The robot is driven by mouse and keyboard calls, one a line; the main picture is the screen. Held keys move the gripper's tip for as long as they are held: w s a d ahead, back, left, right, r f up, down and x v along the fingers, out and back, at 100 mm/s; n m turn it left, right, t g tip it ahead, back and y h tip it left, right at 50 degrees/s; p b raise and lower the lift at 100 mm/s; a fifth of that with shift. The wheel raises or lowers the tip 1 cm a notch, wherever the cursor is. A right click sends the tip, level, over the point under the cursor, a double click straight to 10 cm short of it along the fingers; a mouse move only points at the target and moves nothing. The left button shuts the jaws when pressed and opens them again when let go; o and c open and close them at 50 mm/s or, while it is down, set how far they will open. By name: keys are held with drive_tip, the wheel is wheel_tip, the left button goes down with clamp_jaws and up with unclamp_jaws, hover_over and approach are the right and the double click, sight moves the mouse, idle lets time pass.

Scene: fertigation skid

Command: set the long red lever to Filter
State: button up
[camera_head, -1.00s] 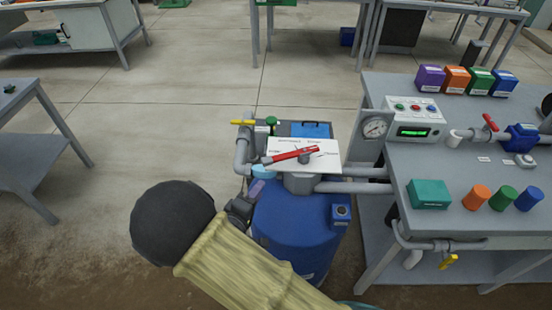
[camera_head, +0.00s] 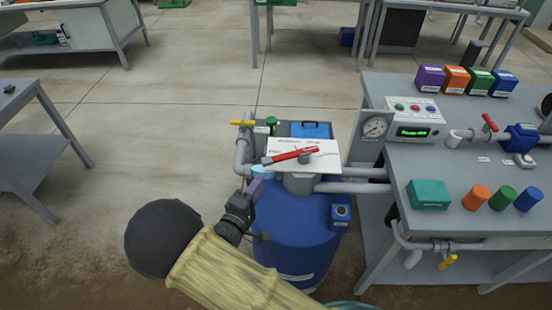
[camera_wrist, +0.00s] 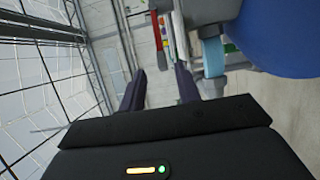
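The long red lever (camera_head: 290,155) lies across a white label plate (camera_head: 325,163) on top of the blue tank (camera_head: 290,235). Its pivot is near the plate's middle, and its long end points left and slightly toward me. The plate's labels are too small to read, so I cannot tell which one it points at. My gripper (camera_head: 257,186) is at the tank's left, below and left of the lever's end, apart from it. In the wrist view its two dark fingers (camera_wrist: 160,80) are spread with nothing between them; the red lever (camera_wrist: 157,32) shows beyond their tips.
Grey pipes (camera_head: 242,155) with a yellow-handled valve (camera_head: 243,122) stand just left of the plate. The floor left of the tank is clear.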

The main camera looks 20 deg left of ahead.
sight(274, 163)
drive_tip(key=w, duration=0.4)
drive_tip(key=w+d, duration=0.1)
drive_tip(key=w, duration=0.3)
drive_tip(key=w+d, duration=0.1)
drive_tip(key=w, duration=0.3)
clamp_jaws()
